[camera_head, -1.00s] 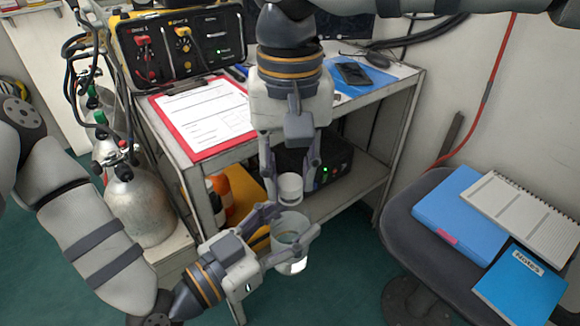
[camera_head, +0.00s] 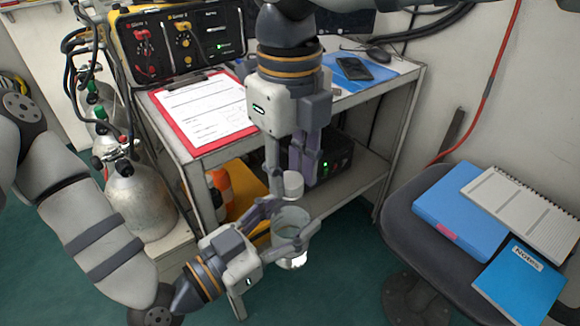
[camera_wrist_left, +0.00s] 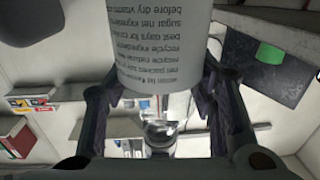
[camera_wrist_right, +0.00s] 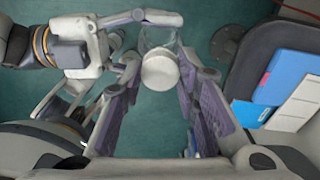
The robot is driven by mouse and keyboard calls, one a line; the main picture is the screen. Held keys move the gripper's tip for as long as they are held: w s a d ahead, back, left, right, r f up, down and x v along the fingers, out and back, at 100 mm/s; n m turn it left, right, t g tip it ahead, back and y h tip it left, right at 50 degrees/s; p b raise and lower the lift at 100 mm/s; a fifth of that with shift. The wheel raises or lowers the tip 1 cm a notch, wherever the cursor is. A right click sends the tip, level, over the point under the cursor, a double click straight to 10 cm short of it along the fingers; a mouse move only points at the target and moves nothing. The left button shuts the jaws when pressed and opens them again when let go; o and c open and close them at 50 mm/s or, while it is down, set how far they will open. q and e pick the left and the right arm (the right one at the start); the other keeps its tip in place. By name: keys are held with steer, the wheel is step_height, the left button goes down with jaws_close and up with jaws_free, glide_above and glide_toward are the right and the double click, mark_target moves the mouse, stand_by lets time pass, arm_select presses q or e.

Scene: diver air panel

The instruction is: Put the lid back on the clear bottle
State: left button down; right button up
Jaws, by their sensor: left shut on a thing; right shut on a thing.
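The clear bottle (camera_head: 291,238) is held open-topped and roughly upright in front of the cart. My left gripper (camera_head: 288,221) is shut around it. In the left wrist view the bottle (camera_wrist_left: 165,50) shows a printed label between the fingers. The white lid (camera_head: 293,183) is between the fingertips of my right gripper (camera_head: 291,178), just above the bottle's mouth. In the right wrist view the lid (camera_wrist_right: 160,71) covers part of the bottle (camera_wrist_right: 156,38). A small gap seems to show between lid and bottle in the head view.
The metal cart (camera_head: 368,184) stands behind, with a red clipboard (camera_head: 203,112) and a phone (camera_head: 353,69) on top. Gas cylinders (camera_head: 140,205) stand at the left. A dark chair (camera_head: 402,222) with blue folders (camera_head: 455,208) is at the right.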

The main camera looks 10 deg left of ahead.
steer(key=m, duration=1.9)
steer(key=shift+m, duration=0.3)
steer(key=m, duration=0.5)
steer(key=shift+m, duration=0.3)
steer(key=o, duration=0.7)
steer(key=shift+o, duration=0.2)
